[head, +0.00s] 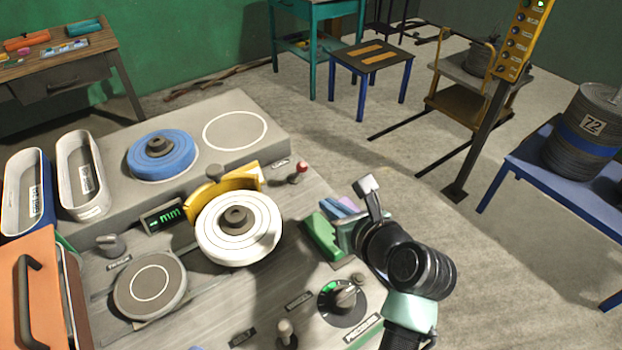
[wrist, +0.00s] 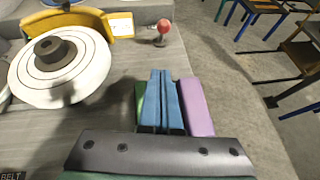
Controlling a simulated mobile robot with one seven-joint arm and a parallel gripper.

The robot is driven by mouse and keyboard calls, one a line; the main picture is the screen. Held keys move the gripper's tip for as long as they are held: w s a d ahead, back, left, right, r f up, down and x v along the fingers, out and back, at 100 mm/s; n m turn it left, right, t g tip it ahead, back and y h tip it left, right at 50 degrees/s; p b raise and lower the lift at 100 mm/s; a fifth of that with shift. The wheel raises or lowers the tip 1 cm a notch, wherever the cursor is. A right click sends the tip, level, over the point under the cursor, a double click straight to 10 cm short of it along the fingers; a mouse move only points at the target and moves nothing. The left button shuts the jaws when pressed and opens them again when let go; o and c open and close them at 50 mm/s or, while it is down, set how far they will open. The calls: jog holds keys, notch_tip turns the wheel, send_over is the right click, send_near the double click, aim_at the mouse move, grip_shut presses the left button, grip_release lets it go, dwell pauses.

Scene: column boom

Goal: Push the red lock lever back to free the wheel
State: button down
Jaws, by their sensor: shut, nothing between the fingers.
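The lock lever (head: 301,168) is a short stalk with a red ball knob, standing on the grey bench top right of the white wheel. It also shows near the top of the wrist view (wrist: 163,27). The white ringed wheel (head: 238,230) has a dark hub and a yellow guard (head: 205,195) behind it; it shows at the left of the wrist view (wrist: 62,68). My gripper (wrist: 160,73) has narrow blue fingers pressed together, empty. The fingers point toward the lever and are short of it, not touching. In the head view my wrist partly hides the gripper.
Green (head: 322,238) and purple (wrist: 196,108) blocks lie beside my fingers at the bench's right edge. A dial (head: 343,300) and a small lever (head: 286,333) stand at the front. A blue wheel (head: 160,155) sits behind. Bare bench top lies between fingers and red knob.

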aim_at(299, 172)
jog(key=x, duration=0.5)
jog(key=shift+w+a, duration=0.1)
jog(key=shift+w, duration=0.05)
jog(key=shift+w+a+r, duration=0.2)
jog(key=shift+w+a, duration=0.05)
jog(key=shift+w, duration=0.3)
jog(key=shift+w+a+r, duration=0.2)
jog(key=shift+w+a, duration=0.05)
jog(key=shift+w, duration=0.3)
jog(key=shift+w+a+r+p, duration=0.15)
jog(key=shift+w+a+p, duration=0.15)
jog(key=shift+w, duration=0.35)
